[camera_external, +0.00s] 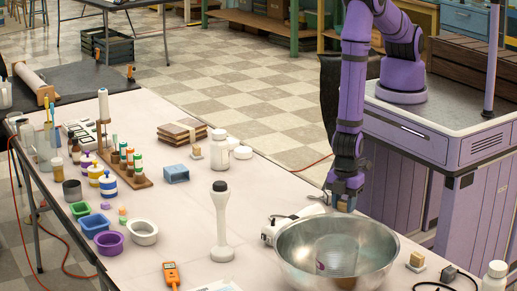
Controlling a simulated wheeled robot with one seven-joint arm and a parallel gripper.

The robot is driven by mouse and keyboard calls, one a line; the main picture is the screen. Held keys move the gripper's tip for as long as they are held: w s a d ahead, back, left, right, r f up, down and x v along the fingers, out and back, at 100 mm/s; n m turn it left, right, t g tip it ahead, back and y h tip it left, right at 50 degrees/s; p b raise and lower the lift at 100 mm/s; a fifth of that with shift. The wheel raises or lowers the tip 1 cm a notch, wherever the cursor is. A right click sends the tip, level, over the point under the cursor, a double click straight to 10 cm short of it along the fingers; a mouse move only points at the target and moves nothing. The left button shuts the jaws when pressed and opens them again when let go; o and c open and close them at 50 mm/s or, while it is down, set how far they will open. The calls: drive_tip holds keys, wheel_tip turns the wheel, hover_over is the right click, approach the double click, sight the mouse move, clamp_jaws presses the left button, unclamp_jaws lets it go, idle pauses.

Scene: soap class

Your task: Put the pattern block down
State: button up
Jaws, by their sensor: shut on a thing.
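My gripper (344,207) points down just behind the far rim of a large metal bowl (300,262), near the table's right edge. It is shut on the pattern block, which is small and mostly hidden between the fingers at this distance. The gripper is above the tabletop (190,225); whether the block touches anything cannot be told.
A white device (285,229) with a dark cable lies left of the gripper, behind the bowl. A white pestle-like stand (221,225) stands left of the bowl. Small tan blocks (416,260) sit at the right. Bare tabletop lies between the pestle-like stand and the blue holder (176,174).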

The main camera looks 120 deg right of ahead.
drive_tip(key=o, duration=0.9)
drive_tip(key=shift+f, duration=0.1)
wheel_tip(320, 180, up, 12)
drive_tip(key=shift+r, duration=0.25)
wheel_tip(320, 180, up, 17)
drive_tip(key=m+t, duration=0.1)
hover_over(344, 201)
drive_tip(key=d, duration=0.7)
drive_tip(key=s+d+r+m+t, duration=0.1)
drive_tip(key=s+d+r, duration=0.15)
drive_tip(key=r, duration=0.35)
drive_tip(key=s+d+r+t, duration=0.1)
drive_tip(key=s+d+r, duration=0.15)
drive_tip(key=r, duration=0.25)
drive_tip(key=s+d+r+m+t, duration=0.1)
drive_tip(key=s+d+r, duration=0.4)
drive_tip(key=s, duration=0.5)
drive_tip(key=s+d+r+m+t, duration=0.1)
drive_tip(key=s+d+r, duration=0.5)
drive_tip(key=s, duration=0.5)
drive_tip(key=shift+s+d+r+m, duration=0.15)
drive_tip(key=shift+d+r+m, duration=0.15)
drive_tip(key=shift+r, duration=0.95)
